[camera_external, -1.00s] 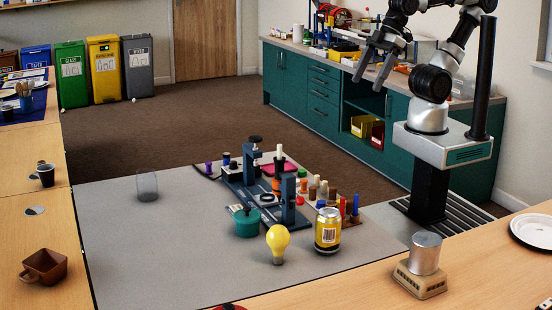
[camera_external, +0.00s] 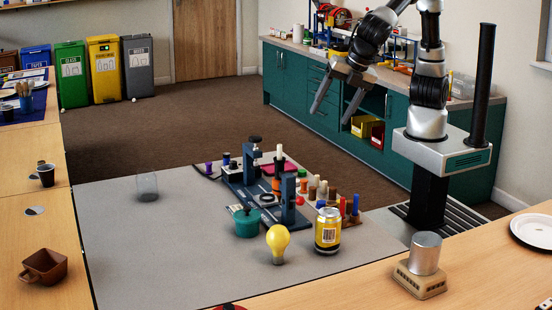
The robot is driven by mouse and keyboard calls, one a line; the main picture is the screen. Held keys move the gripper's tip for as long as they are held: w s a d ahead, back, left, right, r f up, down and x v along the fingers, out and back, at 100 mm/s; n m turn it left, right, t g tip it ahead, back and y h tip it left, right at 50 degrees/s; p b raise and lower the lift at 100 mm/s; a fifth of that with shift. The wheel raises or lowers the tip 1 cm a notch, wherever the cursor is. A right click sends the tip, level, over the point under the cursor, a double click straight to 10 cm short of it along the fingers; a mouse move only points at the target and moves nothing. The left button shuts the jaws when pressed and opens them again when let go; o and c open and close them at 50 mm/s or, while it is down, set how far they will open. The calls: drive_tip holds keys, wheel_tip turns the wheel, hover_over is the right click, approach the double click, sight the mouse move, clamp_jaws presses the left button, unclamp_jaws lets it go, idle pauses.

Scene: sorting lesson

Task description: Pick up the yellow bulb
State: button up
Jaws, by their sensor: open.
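The yellow bulb (camera_external: 278,242) stands upright, base down, near the front edge of the grey mat (camera_external: 150,260). It stands just left of a yellow can (camera_external: 327,231) and in front of a teal pot (camera_external: 246,222). My gripper (camera_external: 331,119) is open and empty. It hangs in the air well above the mat, up and to the right of the bulb in the picture, with its two dark fingers pointing down.
A blue clamp-like stand (camera_external: 262,190) and a rack of coloured pegs (camera_external: 330,197) stand behind the bulb. A metal cylinder on a beige base (camera_external: 420,275) is at the right. A clear glass (camera_external: 147,187) stands at the left. The mat's left part is mostly bare.

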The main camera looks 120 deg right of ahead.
drive_tip(key=w+a+f+n+t+h, duration=0.1)
drive_tip(key=w+a+f+n, duration=0.2)
drive_tip(key=a, duration=0.4)
drive_tip(key=w+a+f+n+t+h+b, duration=0.1)
drive_tip(key=w+a+f+n+t, duration=0.1)
drive_tip(key=a+f+n, duration=0.4)
drive_tip(key=w+a+f+n+t+h+b, duration=0.1)
drive_tip(key=w+a+f+n+t+h, duration=0.1)
drive_tip(key=w+a+f+n, duration=0.2)
drive_tip(key=shift+w+a+f+n, duration=0.15)
drive_tip(key=shift+a+n, duration=0.3)
drive_tip(key=shift+a, duration=0.5)
drive_tip(key=shift+w+a+f+n, duration=0.1)
drive_tip(key=shift+a+n, duration=0.35)
drive_tip(key=shift+a, duration=0.45)
drive_tip(key=a+f+n+t, duration=0.3)
drive_tip(key=a+f+n, duration=0.15)
drive_tip(key=a, duration=0.35)
drive_tip(key=b, duration=0.3)
approach(289, 236)
drive_tip(key=x, duration=0.4)
drive_tip(key=shift+n, duration=0.45)
drive_tip(key=shift+b+x, duration=0.8)
drive_tip(key=shift+x, duration=2.05)
drive_tip(key=c, duration=0.9)
